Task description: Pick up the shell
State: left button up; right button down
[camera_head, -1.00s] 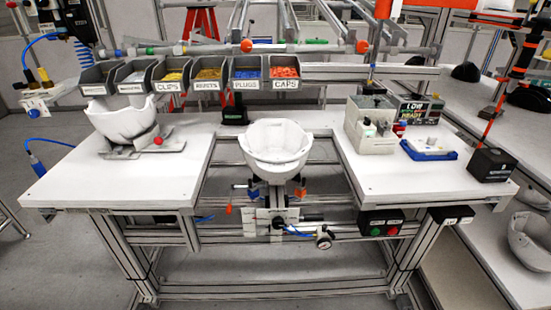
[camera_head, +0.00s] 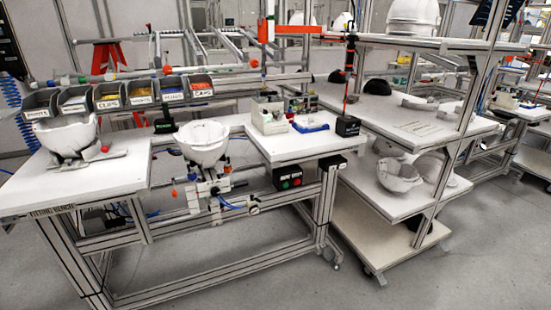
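One white helmet shell (camera_head: 203,141) sits in the fixture at the middle of the workbench. Another white shell (camera_head: 68,135) rests on a grey stand on the left part of the bench. On the rack to the right, a white shell (camera_head: 398,176) lies open side up on the middle shelf, with more shells beside and behind it, partly hidden. A further white shell (camera_head: 412,17) stands on the rack's top shelf, cut off by the picture's upper edge. Neither of my grippers shows in this view.
The workbench (camera_head: 95,185) carries a row of small parts bins (camera_head: 130,95) at its back. A grey box (camera_head: 269,116) and a black block (camera_head: 347,126) stand on its right part. The shelf rack (camera_head: 405,205) adjoins the bench's right side. The floor in front is clear.

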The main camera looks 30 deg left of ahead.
aim_at(205, 149)
jog(key=z, duration=0.8)
jog(key=i, duration=1.35)
jog(key=u, duration=0.65)
jog(key=i, duration=0.75)
jog(key=u, duration=1.3)
jog(key=i, duration=0.5)
jog(key=u, duration=0.45)
